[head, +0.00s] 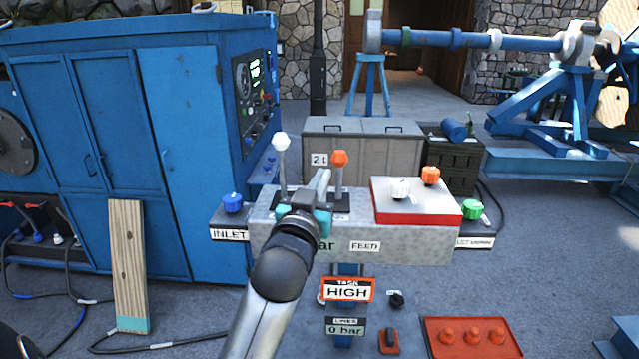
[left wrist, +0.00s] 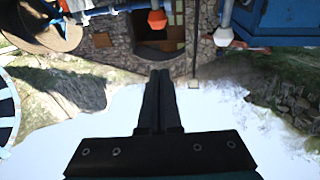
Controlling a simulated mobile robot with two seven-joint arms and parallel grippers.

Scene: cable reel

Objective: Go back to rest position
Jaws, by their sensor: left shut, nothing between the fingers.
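My left gripper (head: 323,178) is over the grey console (head: 420,246), between the white-knobbed lever (head: 281,143) and the orange-knobbed lever (head: 340,158). In the head view it overlaps the base of the levers, and I cannot tell if it touches either. In the left wrist view its two dark fingers (left wrist: 158,100) are together with nothing between them. The orange knob also shows in that view (left wrist: 156,19), apart from the fingertips. My right gripper is not in view.
A red-edged box (head: 415,216) with white and orange knobs sits on the console's right. A blue knob (head: 233,202) and a green knob (head: 473,209) flank it. A blue cabinet (head: 110,130) stands left. A plank (head: 128,260) leans on it. Cables (head: 160,345) lie on the floor.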

